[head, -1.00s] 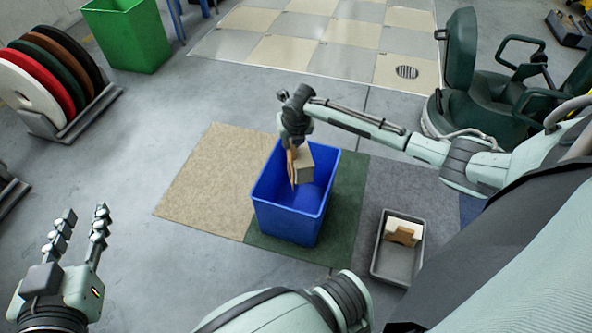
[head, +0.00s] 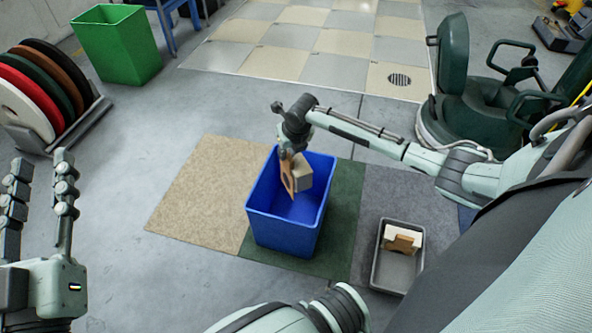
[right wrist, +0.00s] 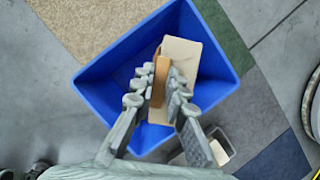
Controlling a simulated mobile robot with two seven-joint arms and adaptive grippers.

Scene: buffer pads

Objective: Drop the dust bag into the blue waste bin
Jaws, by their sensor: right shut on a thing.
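The blue waste bin (head: 285,232) stands on the floor mats in the middle of the head view. My right gripper (head: 293,158) points down over the bin's opening and is shut on the dust bag (head: 303,173), a beige block-like bag with a brown cardboard collar. In the right wrist view the dust bag (right wrist: 185,58) sits between the fingers, with the bin (right wrist: 105,78) around and below it. The bag is at about rim height; its exact depth is hard to tell. My left gripper (head: 42,180) is open and empty at the left, over bare floor.
A grey tray (head: 375,272) right of the bin holds another beige bag with a brown collar (head: 403,240). A green bin (head: 118,45) stands far left, near a rack of round pads (head: 45,95). A dark green floor machine (head: 480,100) stands at right.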

